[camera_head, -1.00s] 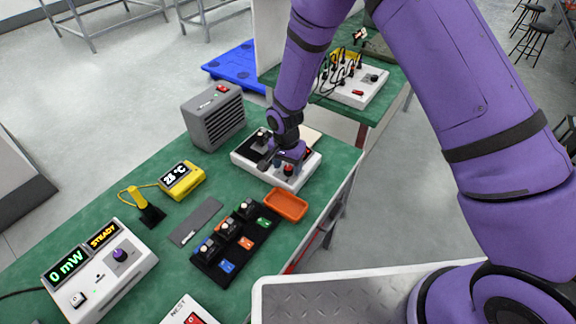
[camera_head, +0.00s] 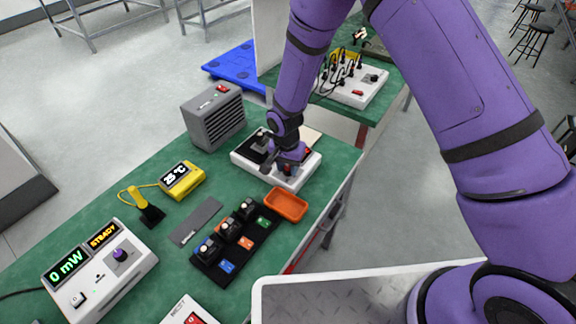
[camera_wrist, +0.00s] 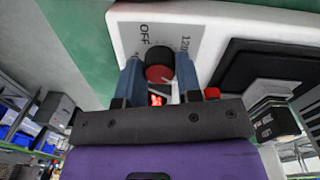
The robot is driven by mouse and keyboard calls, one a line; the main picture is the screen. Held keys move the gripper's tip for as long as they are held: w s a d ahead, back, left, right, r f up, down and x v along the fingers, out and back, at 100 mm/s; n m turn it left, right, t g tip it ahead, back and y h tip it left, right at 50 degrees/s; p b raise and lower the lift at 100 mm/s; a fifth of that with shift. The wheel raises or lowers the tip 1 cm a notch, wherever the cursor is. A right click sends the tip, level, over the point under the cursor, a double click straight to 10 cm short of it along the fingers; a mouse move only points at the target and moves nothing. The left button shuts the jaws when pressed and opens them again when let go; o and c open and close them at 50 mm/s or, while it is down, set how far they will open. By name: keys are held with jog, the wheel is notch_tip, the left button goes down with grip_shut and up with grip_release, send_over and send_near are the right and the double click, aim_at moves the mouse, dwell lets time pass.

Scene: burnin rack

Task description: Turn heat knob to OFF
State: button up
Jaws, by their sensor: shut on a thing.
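The heat knob (camera_wrist: 160,68) is a black and red round knob on a white panel, seen in the wrist view beside a grey plate (camera_wrist: 150,38) marked "OFF" on the left and "120" on the right. My gripper (camera_wrist: 160,75) has one blue finger on each side of the knob and is shut on it. In the head view my gripper (camera_head: 289,168) is down at the front right of the white heater box (camera_head: 247,164) and hides much of the knob. A red light glows just below the knob in the wrist view. Where the knob's pointer aims is unclear.
A black plate with a dark block (camera_head: 260,139) sits on the box's left part. Close by are an orange tray (camera_head: 286,205), a grey vented unit (camera_head: 213,117) and a yellow thermometer (camera_head: 182,181) reading about 25 °C. A black rack with several modules stands in front.

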jog(key=n, duration=0.3)
jog(key=shift+n, duration=0.4)
jog(key=n, duration=0.3)
jog(key=shift+n, duration=0.3)
jog(key=n, duration=0.4)
jog(key=shift+s+n+t, duration=0.1)
jog(key=shift+n+t, duration=0.2)
jog(key=n, duration=0.3)
jog(key=shift+n, duration=0.3)
jog(key=n, duration=0.8)
jog(key=shift+y, duration=0.3)
jog(key=n, duration=0.3)
jog(key=shift+d+n, duration=0.1)
jog(key=shift+n, duration=2.2)
